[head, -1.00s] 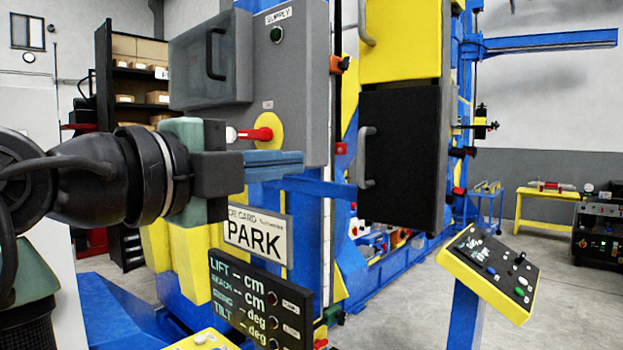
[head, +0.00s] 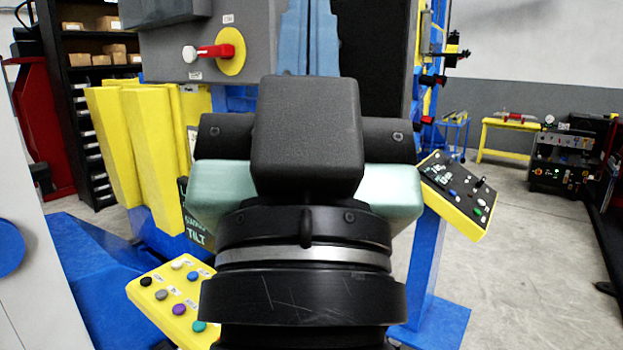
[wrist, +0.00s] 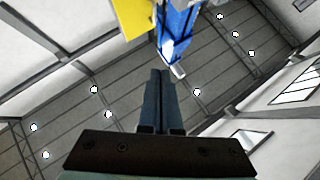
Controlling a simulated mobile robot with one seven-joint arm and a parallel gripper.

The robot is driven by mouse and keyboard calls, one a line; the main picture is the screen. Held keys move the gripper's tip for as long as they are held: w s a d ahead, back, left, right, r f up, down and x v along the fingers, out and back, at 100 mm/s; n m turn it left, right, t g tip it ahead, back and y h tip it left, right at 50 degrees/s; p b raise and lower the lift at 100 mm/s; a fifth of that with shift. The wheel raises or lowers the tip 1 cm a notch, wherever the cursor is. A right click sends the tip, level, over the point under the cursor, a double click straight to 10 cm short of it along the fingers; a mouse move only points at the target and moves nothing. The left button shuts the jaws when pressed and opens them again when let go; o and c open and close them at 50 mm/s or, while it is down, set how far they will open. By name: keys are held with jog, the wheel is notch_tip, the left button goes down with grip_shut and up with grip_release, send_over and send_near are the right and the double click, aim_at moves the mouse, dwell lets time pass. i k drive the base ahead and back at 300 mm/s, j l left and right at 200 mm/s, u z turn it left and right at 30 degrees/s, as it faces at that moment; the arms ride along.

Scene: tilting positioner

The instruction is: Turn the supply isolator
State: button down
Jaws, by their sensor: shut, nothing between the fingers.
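The supply isolator is a red lever (head: 212,51) on a round yellow plate (head: 233,63), on the front of a grey cabinet (head: 158,58). In the head view the lever lies about level, its pale end to the left. My gripper (head: 308,10) is in front of the machine, right of the isolator and apart from it, its blue fingers together and pointing up. In the wrist view my gripper (wrist: 160,75) is shut and empty, with the ceiling beyond it. The isolator does not show clearly in the wrist view.
A yellow button panel (head: 160,295) stands low at left front. A second, tilted control panel (head: 455,200) stands on a blue post at right. Yellow blocks (head: 130,140) stand below the cabinet.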

aim_at(226, 52)
jog(key=i+j+z, duration=0.35)
jog(key=j, duration=0.3)
jog(key=i+j+z, duration=0.2)
jog(key=i+j, duration=0.1)
jog(key=j, duration=0.1)
